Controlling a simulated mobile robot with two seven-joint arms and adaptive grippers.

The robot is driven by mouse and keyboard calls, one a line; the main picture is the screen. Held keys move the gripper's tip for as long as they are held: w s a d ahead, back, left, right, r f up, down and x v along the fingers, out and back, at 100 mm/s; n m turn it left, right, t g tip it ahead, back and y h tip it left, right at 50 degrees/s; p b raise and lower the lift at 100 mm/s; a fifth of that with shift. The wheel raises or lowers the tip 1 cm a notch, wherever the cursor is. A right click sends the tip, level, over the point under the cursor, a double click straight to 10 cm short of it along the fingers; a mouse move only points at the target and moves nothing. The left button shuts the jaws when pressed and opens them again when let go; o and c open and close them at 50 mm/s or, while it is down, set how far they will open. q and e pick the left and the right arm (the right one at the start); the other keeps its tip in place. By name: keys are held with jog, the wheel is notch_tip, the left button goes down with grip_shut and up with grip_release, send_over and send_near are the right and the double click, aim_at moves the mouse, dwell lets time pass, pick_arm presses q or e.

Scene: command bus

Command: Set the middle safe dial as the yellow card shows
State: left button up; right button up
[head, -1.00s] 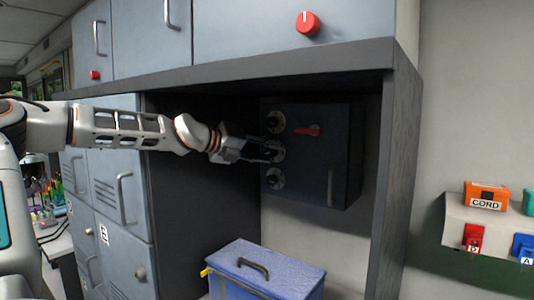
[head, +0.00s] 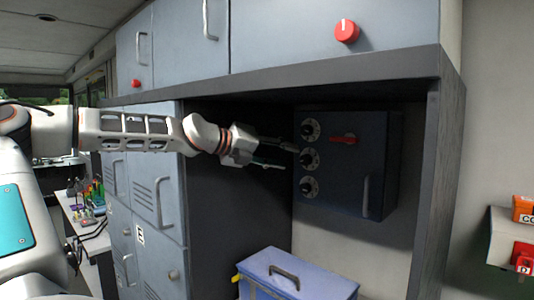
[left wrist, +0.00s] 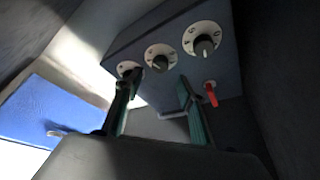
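A dark safe (head: 345,200) hangs in the open cabinet bay, with three round white dials with dark knobs in a column on its left side. The middle dial (head: 309,159) sits between the top dial (head: 310,130) and the bottom dial (head: 309,188); its pointer setting is too small to read. It also shows in the left wrist view (left wrist: 161,57), beyond the gap between my fingers. My left gripper (head: 288,157) is open and empty, just left of the middle dial, and appears apart from it. The yellow card and my right gripper are not visible.
The safe has a red lever (head: 343,139) and a vertical handle (head: 366,196). A blue box (head: 300,262) stands below it. The dark cabinet shelf edge (head: 300,80) runs above, and the side panel (head: 440,180) bounds the right. Grey lockers (head: 160,220) stand left.

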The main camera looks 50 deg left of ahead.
pick_arm(q)
jog(key=shift+v, duration=2.75)
